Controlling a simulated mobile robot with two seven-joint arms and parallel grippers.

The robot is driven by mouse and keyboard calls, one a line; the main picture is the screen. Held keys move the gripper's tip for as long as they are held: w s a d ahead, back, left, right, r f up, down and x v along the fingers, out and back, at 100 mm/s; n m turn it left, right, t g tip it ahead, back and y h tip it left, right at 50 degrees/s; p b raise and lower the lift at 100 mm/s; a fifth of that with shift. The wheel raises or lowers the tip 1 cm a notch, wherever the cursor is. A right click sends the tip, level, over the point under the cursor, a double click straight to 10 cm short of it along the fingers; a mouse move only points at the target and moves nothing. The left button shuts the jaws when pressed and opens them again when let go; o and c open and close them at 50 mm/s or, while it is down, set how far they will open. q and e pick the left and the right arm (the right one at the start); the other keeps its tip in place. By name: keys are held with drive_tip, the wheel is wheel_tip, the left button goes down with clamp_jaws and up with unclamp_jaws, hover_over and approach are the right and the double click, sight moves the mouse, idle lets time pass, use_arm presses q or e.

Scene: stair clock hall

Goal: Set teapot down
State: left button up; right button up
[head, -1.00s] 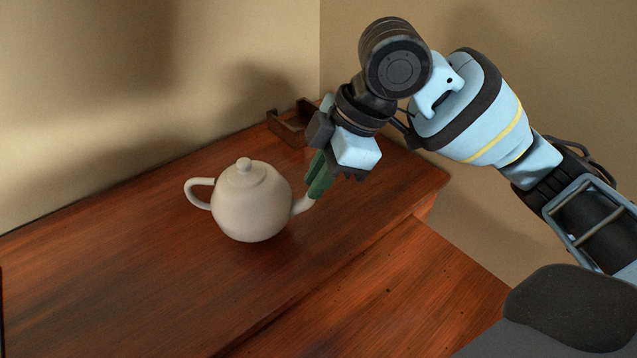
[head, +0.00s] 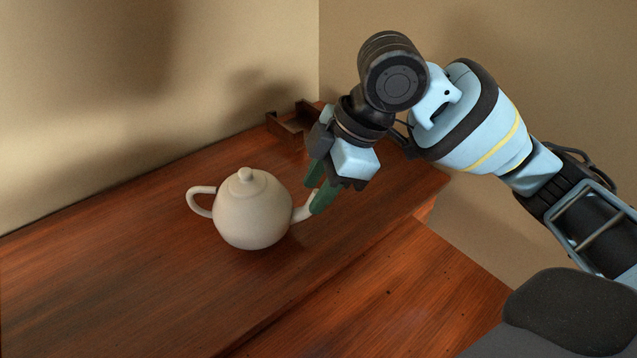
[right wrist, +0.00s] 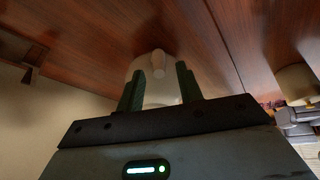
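A cream teapot (head: 250,212) with a lid stands upright on the reddish-brown wooden desk top (head: 110,270). Its looped handle points left and its spout points right. My right gripper (head: 317,188) is at the spout, with its green fingers spread. In the right wrist view the two fingers (right wrist: 158,88) stand either side of the spout (right wrist: 158,62), with gaps showing between them and it. The teapot's body (right wrist: 143,67) is just beyond the fingers. My left gripper is not in view.
A small dark wooden tray (head: 283,128) sits at the back corner of the desk, behind my right gripper. Walls close in the back and right. A lower wooden surface (head: 400,290) lies in front. The desk left of the teapot is clear.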

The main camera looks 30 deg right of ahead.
drive_tip(key=p+v, duration=0.2)
drive_tip(key=v, duration=1)
drive_tip(key=shift+p, duration=0.35)
